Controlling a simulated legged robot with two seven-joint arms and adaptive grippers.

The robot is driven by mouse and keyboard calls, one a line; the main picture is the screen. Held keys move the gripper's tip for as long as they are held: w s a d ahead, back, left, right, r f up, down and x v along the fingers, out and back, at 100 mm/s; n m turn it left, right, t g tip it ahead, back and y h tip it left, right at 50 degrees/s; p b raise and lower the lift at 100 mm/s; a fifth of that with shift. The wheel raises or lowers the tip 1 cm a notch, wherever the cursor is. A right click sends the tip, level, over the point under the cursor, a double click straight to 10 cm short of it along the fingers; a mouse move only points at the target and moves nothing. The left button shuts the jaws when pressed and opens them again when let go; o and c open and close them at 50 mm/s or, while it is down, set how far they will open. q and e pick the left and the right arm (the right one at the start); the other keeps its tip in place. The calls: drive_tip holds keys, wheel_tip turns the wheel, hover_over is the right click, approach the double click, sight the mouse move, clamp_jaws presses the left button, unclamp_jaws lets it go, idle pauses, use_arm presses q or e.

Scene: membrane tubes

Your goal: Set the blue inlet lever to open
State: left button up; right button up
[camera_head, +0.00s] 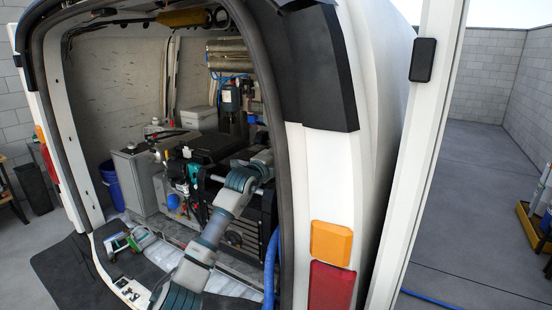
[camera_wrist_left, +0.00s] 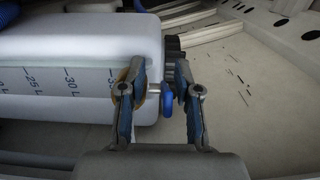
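The blue inlet lever (camera_wrist_left: 167,98) is a small blue handle beside a short metal stem, next to a white tank (camera_wrist_left: 90,45) with litre marks in the left wrist view. My left gripper (camera_wrist_left: 160,68) has its two fingers apart, one on each side of the stem and lever. The lever sits close to the right-hand finger; I cannot tell whether they touch. A tan fitting shows behind the left-hand finger. In the head view an arm of mine reaches into the van, but its gripper and the lever cannot be made out. My right gripper is not seen.
The van's white door pillar (camera_head: 325,180) stands right of the arm. A grey cabinet (camera_head: 135,180), a blue bucket (camera_head: 111,182) and dark machinery fill the van. A blue hose (camera_head: 271,265) hangs by the pillar. Bare wall panel lies right of the fingers in the wrist view.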

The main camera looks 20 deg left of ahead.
use_arm(q)
drive_tip(key=shift+s+r, duration=0.25)
drive_tip(key=shift+s, duration=0.25)
drive_tip(key=s+a, duration=0.2)
drive_tip(key=s, duration=0.8)
drive_tip(key=shift+s+f, duration=0.3)
drive_tip(key=shift+s, duration=0.05)
